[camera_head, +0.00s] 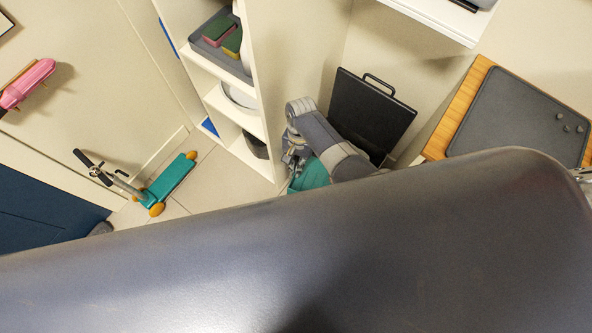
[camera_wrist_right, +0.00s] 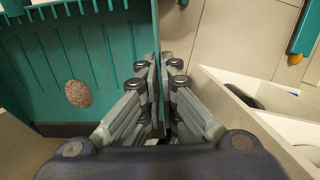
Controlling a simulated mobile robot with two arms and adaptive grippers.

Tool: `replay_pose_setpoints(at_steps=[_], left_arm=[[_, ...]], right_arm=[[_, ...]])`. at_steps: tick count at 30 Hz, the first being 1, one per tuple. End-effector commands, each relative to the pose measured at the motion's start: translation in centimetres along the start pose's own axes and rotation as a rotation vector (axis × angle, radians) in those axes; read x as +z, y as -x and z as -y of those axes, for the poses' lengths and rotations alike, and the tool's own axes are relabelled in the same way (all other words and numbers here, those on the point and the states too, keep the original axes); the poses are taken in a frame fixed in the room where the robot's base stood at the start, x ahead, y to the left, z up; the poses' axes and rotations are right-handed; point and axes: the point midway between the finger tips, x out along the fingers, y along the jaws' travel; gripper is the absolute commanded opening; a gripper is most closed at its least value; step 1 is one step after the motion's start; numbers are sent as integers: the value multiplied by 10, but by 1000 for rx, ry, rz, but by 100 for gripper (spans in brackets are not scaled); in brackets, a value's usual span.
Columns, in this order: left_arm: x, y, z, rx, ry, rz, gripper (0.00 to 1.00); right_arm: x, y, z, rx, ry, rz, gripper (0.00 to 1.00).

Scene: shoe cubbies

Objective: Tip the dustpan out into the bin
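The teal dustpan (camera_wrist_right: 100,60) fills the upper left of the right wrist view, its ridged inside showing. A brown speckled oval lump (camera_wrist_right: 78,94) lies in it. My right gripper (camera_wrist_right: 163,66) has its fingers closed together on the dustpan's side wall. In the head view my right gripper (camera_head: 293,158) points down beside the dustpan (camera_head: 312,175), which is partly hidden by my arm. I cannot make out a bin in either view. My left gripper does not show.
A white cubby shelf (camera_head: 262,95) stands just left of my right arm. A black case with a handle (camera_head: 372,110) leans by the wall behind it. A teal scooter (camera_head: 168,182) is on the floor at left. A wooden unit with a grey mat (camera_head: 515,112) is at right.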

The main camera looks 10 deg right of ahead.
Motion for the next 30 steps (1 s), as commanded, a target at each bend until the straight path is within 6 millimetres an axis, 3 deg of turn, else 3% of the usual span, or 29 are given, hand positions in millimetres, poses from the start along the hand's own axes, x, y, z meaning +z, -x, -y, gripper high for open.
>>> replay_pose_setpoints(at_steps=[9,18,30], left_arm=[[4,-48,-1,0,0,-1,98],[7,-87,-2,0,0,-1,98],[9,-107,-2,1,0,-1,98]], right_arm=[[-24,28,0,-2,10,283,0],[-38,47,-1,-2,18,448,0],[-43,61,-2,-1,22,529,0]])
